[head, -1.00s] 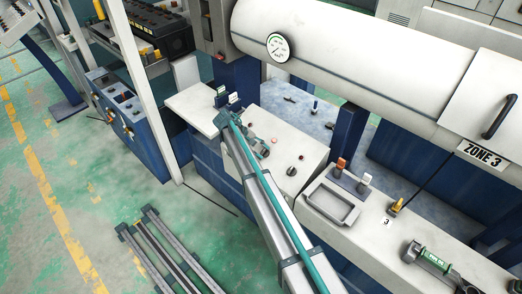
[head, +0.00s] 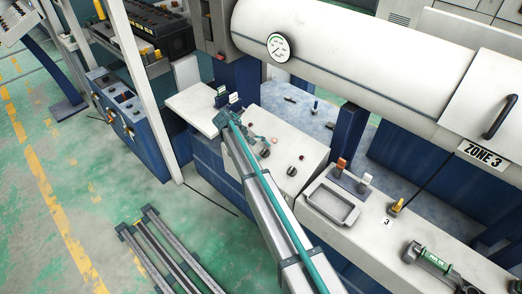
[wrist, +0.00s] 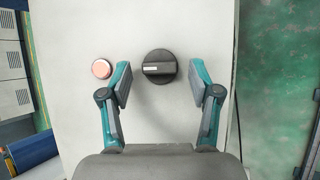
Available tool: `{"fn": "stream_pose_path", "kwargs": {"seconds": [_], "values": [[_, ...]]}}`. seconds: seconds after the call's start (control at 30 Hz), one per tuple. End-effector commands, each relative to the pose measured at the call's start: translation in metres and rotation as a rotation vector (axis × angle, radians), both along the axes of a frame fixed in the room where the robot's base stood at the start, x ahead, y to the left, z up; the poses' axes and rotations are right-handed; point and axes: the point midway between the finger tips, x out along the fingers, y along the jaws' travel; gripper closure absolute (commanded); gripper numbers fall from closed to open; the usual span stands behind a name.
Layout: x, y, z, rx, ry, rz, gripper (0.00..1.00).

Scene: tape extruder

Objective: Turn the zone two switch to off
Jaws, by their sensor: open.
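A black rotary switch (wrist: 158,66) sits on a pale panel (wrist: 150,120) in the wrist view. Its white mark lies level and points left. No label for it is readable. My gripper (wrist: 160,76) is open, with one finger left and one right of the switch, and gaps show on both sides. In the head view the end of my arm (head: 234,122) is over the light control panel (head: 310,152), and it hides part of that panel.
A pink round button (wrist: 101,68) is just left of my left finger. A large white barrel (head: 350,45) is behind.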

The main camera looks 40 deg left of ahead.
Motion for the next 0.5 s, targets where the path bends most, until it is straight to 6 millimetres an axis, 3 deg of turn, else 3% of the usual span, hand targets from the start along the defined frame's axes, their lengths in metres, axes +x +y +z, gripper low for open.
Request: {"fn": "stream_pose_path", "kwargs": {"seconds": [0.5], "values": [[-0.034, 0.046, 0.064, 0.002, -0.001, 0.002, 0.38]]}}
